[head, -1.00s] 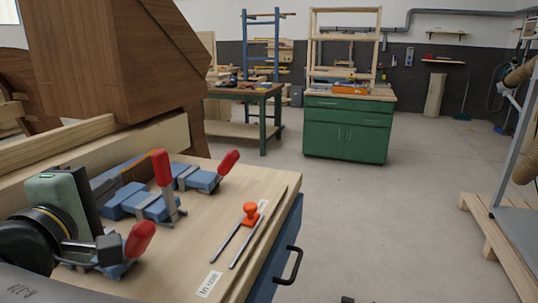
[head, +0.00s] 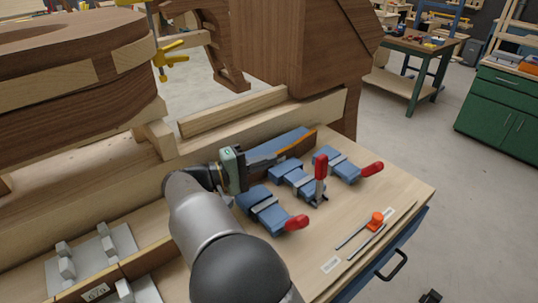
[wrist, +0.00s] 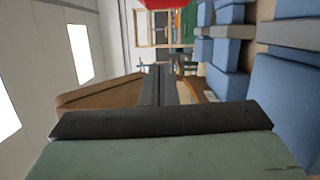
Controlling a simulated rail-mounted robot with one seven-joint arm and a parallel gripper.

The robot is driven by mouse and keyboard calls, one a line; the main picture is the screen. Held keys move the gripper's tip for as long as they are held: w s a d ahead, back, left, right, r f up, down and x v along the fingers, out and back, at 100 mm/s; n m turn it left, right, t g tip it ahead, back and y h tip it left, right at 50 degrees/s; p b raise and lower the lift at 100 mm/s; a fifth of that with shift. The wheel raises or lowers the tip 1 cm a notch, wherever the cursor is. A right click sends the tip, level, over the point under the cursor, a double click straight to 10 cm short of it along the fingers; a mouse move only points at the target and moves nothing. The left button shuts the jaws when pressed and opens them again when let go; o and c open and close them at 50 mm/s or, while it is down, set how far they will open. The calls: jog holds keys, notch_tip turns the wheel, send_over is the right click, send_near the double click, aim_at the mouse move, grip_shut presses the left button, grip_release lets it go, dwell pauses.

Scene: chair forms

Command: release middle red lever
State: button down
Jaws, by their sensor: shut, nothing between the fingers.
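The middle red lever (head: 321,172) stands upright on its blue clamp (head: 290,176), at the bench's right part. Two other red levers lie low: the right one (head: 372,169) and the front-left one (head: 296,222), each on a blue clamp. My gripper (head: 274,158) is shut and empty, with a green-and-black body. It is behind and left of the middle lever, apart from it, with fingers pointing right along the back of the clamps. In the wrist view its dark fingers (wrist: 162,88) are together; blue clamps fill the right side, and a red piece shows at the top edge.
An orange-handled tool (head: 376,220) and thin rods lie on the bench's front right. A wooden beam (head: 240,140) and tall brown chair form stand behind the clamps. A bin of grey blocks (head: 95,262) is at left. Above the clamps is free room.

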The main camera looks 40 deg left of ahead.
aim_at(321, 176)
jog(key=w+d+p, duration=0.3)
jog(key=w+d, duration=0.3)
jog(key=shift+d+r, duration=0.2)
jog(key=shift+d, duration=0.1)
jog(key=shift+w, duration=0.1)
